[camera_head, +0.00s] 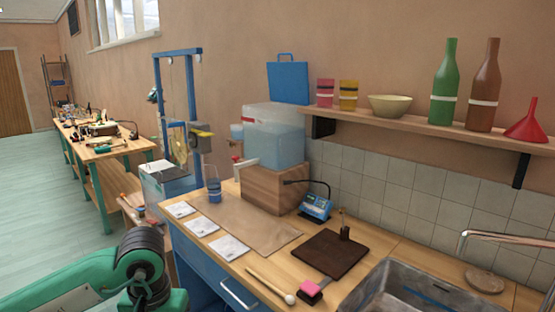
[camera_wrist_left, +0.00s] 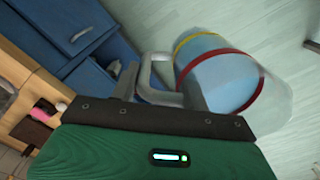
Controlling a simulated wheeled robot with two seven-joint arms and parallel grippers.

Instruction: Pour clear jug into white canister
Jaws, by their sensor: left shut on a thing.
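A clear jug (camera_wrist_left: 222,72) with blue liquid, a yellow band and a red band shows in the left wrist view. My left gripper (camera_wrist_left: 160,92) is shut on its pale handle. The jug is beyond the fingers, over a pale floor and beside blue cabinet fronts. The picture is turned, so I cannot tell the jug's tilt. In the head view my green left arm comes in at the bottom left; the gripper and jug are out of sight there. I cannot make out a white canister in either view. My right gripper is not in view.
The wooden counter (camera_head: 262,272) holds a beaker of blue liquid (camera_head: 214,192), several white cards, a blue scale (camera_head: 316,207), a dark board (camera_head: 331,252) and a mallet (camera_head: 270,286). A clear tank (camera_head: 275,143) stands on a wooden block. A metal sink (camera_head: 375,283) is at right.

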